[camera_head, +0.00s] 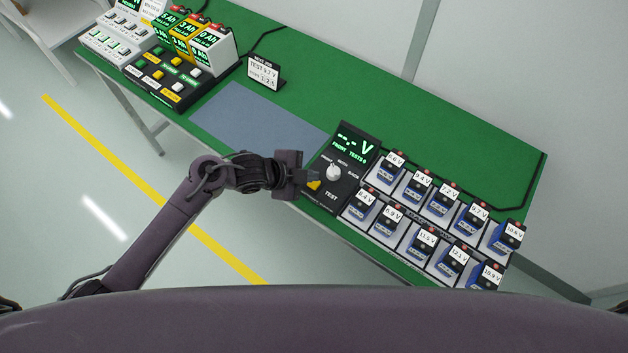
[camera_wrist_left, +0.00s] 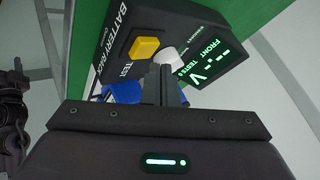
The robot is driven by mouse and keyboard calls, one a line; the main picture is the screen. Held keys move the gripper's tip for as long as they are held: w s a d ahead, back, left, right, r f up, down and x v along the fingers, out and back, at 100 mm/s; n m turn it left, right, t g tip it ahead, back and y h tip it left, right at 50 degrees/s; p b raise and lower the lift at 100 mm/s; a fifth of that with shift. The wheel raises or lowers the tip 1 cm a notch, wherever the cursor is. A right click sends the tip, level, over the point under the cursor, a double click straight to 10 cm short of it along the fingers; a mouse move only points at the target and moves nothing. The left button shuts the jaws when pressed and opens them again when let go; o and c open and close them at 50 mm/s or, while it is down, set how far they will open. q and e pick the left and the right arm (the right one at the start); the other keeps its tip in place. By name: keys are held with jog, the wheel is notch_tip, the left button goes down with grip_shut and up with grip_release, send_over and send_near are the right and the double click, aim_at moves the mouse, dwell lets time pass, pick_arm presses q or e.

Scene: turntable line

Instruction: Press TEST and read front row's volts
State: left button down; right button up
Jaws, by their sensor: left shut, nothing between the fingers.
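The battery tester (camera_head: 336,172) is a black box on the green table, and it also shows in the left wrist view (camera_wrist_left: 125,30). The yellow TEST button (camera_head: 314,185) is at the near edge; in the left wrist view the button (camera_wrist_left: 146,48) is clear. My left gripper (camera_head: 311,176) is shut and empty, its fingertips beside the button; contact cannot be told. My right gripper is not in view.
Two rows of blue batteries with voltage labels stand in a rack (camera_head: 398,228) right of the tester. A blue-grey mat (camera_head: 250,120) lies to its left. A small sign (camera_head: 264,73) stands behind the mat. Chargers and a button panel (camera_head: 163,75) are at the far left.

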aim_at(310, 184)
pick_arm(q)
jog(key=shift+f, duration=0.1)
dwell(0.6)
jog(key=shift+f+b, duration=0.3)
jog(key=shift+f, duration=0.05)
jog(key=shift+f+b, duration=0.3)
jog(key=shift+f, duration=0.15)
dwell(0.5)
jog(key=shift+r, duration=0.15)
jog(key=shift+r+p, duration=0.75)
jog(key=shift+p, duration=0.05)
notch_tip(310, 184, up, 5)
jog(key=p, duration=0.4)
jog(key=shift+p, duration=0.35)
